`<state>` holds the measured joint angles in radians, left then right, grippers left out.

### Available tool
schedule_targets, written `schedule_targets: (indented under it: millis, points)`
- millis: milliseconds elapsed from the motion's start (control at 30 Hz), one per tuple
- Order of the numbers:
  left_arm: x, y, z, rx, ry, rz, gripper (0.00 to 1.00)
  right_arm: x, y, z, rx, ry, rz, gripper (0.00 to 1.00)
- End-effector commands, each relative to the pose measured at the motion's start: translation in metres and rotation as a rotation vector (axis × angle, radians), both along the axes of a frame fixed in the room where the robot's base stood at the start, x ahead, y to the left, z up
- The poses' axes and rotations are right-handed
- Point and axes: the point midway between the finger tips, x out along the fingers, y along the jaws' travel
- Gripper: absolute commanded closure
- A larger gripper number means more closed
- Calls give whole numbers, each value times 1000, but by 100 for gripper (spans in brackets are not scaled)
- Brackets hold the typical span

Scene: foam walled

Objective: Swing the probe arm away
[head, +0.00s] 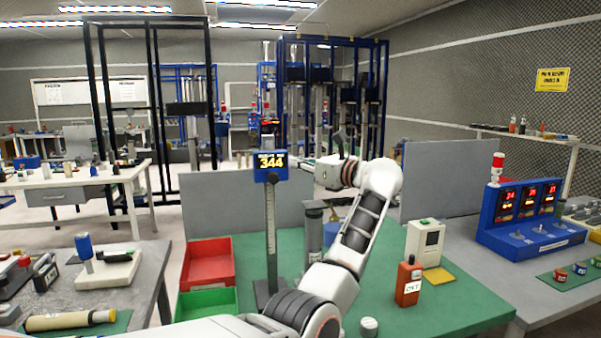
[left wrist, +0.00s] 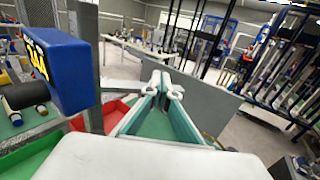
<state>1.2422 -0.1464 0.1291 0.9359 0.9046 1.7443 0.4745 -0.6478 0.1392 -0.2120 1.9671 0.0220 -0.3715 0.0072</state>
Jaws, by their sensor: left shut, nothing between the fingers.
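A height gauge with a blue display box (head: 270,166) reading 344 stands on the green mat, its upright scaled column (head: 271,235) on a dark base. In the left wrist view the blue box (left wrist: 58,70) is close at the left. A grey bar (left wrist: 122,86), which looks like the probe arm, runs right from the column (left wrist: 88,60) towards my fingertips. My left gripper (head: 302,162) points left just right of the display box. Its fingers (left wrist: 163,84) are shut and empty, their tips close to the bar's end; I cannot tell if they touch. My right gripper is not in view.
Red (head: 208,265) and green (head: 207,303) bins sit left of the gauge. A dark cylinder (head: 314,228) stands behind my forearm. An orange handheld device (head: 409,284) and a cream box (head: 426,242) stand to the right. Grey panels (head: 448,181) stand behind the bench.

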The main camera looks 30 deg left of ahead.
Motion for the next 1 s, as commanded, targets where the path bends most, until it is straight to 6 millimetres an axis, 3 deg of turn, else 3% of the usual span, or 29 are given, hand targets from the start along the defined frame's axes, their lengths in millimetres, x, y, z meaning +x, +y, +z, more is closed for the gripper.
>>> schedule_targets:
  millis: [333, 600, 1000]
  points:
    - [5, 23, -3, -2, 2, 0, 100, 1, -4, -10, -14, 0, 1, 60]
    - [3, 40, -1, -1, 1, -1, 100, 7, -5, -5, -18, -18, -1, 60]
    - [0, 52, -1, -1, 1, -1, 100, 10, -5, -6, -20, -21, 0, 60]
